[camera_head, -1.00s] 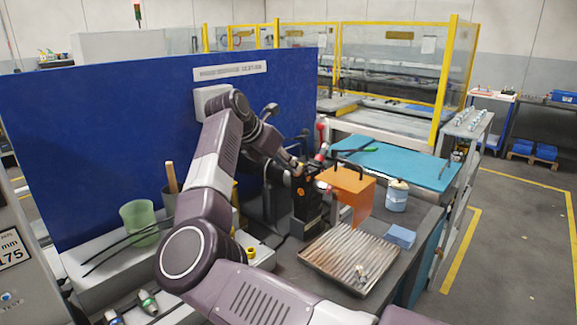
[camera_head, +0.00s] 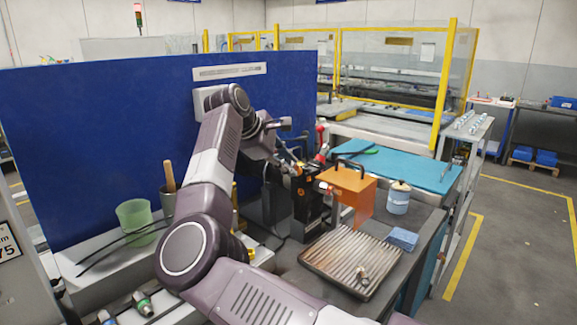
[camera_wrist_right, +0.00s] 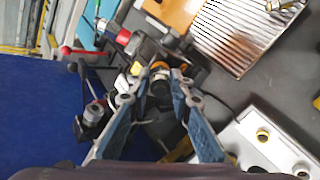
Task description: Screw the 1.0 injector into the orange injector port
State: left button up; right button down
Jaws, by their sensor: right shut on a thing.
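My right gripper (camera_wrist_right: 156,90) is shut on a dark cylindrical piece (camera_wrist_right: 160,90), apparently the injector, between its two blue-grey fingers. An orange ring (camera_wrist_right: 158,67) shows at the far end of the held piece, by a dark block. I cannot tell whether the ring belongs to the piece or to the port, or how far the piece is seated. In the head view the right gripper (camera_head: 284,160) is over the dark upright device (camera_head: 307,203), largely hidden by my arm. The size marking is not readable. My left gripper is not in view.
An orange box with a handle (camera_head: 347,187) and a ribbed metal tray (camera_head: 350,262) stand right of the device. A red-knobbed lever (camera_head: 321,140) rises behind it. A blue panel (camera_head: 100,140) stands behind my arm. Green-ringed and blue-ringed pieces (camera_head: 144,304) lie lower left.

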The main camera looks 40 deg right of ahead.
jog(key=m, duration=0.3)
jog(key=shift+m, duration=0.4)
jog(key=m+b, duration=0.1)
jog(key=m, duration=0.2)
jog(key=shift+m, duration=0.4)
jog(key=m, duration=0.3)
jog(key=shift+m, duration=0.7)
jog(key=shift+d+m, duration=0.1)
jog(key=shift+m, duration=1.3)
jog(key=c, duration=1.7)
grip_release()
jog(key=shift+c, duration=0.7)
